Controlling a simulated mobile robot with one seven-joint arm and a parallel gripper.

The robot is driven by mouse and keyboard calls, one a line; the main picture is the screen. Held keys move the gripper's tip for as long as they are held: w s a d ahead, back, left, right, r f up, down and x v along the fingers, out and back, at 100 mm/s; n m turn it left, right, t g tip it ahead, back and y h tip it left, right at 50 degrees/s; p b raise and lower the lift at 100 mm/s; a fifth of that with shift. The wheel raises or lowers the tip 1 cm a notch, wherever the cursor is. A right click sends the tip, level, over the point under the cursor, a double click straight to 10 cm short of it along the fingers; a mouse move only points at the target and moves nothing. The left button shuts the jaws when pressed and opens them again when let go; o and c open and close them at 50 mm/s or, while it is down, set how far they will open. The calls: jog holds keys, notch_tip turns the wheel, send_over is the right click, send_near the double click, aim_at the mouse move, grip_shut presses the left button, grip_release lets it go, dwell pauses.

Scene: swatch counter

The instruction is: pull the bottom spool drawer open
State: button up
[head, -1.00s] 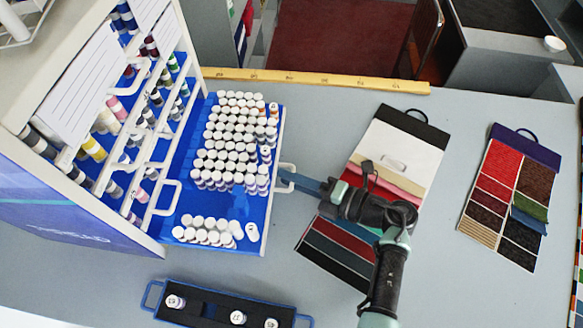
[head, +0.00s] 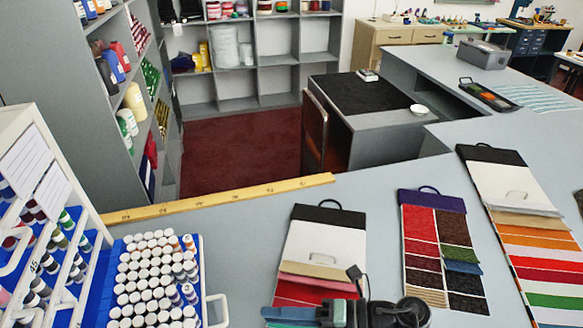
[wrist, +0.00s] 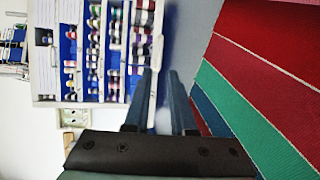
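The white spool cabinet (head: 30,135) stands at the left edge of the head view, partly cut off. Its bottom drawer (head: 97,300) is out, with a blue tray full of white-capped spools showing. The drawer's white loop handle (head: 226,308) is at the bottom edge of the head view. My gripper (head: 268,314) is just right of the handle, apart from it and pointing at it. In the wrist view the cabinet (wrist: 84,10) is turned sideways, and my gripper (wrist: 160,73) shows two fingers with an empty gap. The white handle (wrist: 158,50) is beyond the fingertips.
A wooden ruler (head: 225,195) lies along the counter's back edge. Fabric swatch boards lie to the right, the nearest (head: 325,240) just behind my gripper, then a red and brown one (head: 430,240) and a striped one (head: 525,235). Grey counter is bare between drawer and boards.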

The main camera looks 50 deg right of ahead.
jog(key=shift+v, duration=1.2)
